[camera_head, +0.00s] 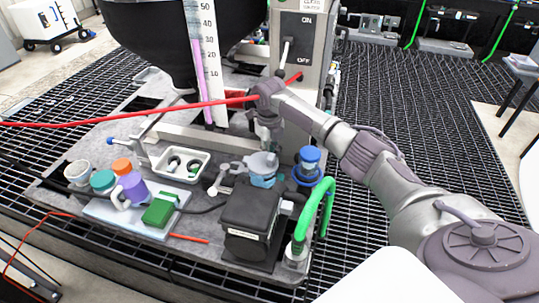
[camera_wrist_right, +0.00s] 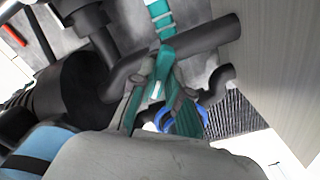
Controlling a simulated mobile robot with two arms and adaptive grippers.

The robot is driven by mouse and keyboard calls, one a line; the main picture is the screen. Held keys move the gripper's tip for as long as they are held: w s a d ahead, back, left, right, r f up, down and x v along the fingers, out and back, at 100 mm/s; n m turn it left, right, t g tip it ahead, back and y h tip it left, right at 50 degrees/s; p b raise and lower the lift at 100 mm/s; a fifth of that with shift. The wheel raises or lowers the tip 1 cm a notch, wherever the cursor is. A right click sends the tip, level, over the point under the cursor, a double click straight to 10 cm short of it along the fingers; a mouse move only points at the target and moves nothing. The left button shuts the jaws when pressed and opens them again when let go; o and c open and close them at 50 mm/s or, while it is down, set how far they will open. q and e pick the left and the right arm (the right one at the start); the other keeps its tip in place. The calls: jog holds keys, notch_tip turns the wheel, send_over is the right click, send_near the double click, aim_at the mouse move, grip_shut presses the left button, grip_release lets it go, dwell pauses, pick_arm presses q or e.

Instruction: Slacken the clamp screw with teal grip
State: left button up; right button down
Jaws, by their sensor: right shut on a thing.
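My right gripper (camera_head: 270,138) points down in front of the grey switch column, at the end of the arm that comes in from the right. In the right wrist view its fingers (camera_wrist_right: 157,95) close around a teal part (camera_wrist_right: 164,62), which I take for the clamp screw's teal grip. The teal part runs up past a dark grey curved pipe (camera_wrist_right: 190,47). The screw's thread and the clamp body are not clear in either view, and in the head view the gripper and wrist cover the grip. My left gripper is out of view.
A red line (camera_head: 150,110) crosses behind the wrist. Below stand a black box (camera_head: 250,222), a blue-capped fitting (camera_head: 309,160) and a green hose (camera_head: 318,208). A white tray (camera_head: 155,152) and several coloured bottles sit left. A lever switch (camera_head: 287,50) is above.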

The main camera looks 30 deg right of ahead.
jog(key=c, duration=1.1)
grip_release()
jog(key=shift+c, duration=0.2)
jog(key=shift+r, duration=0.1)
notch_tip(320, 180, up, 12)
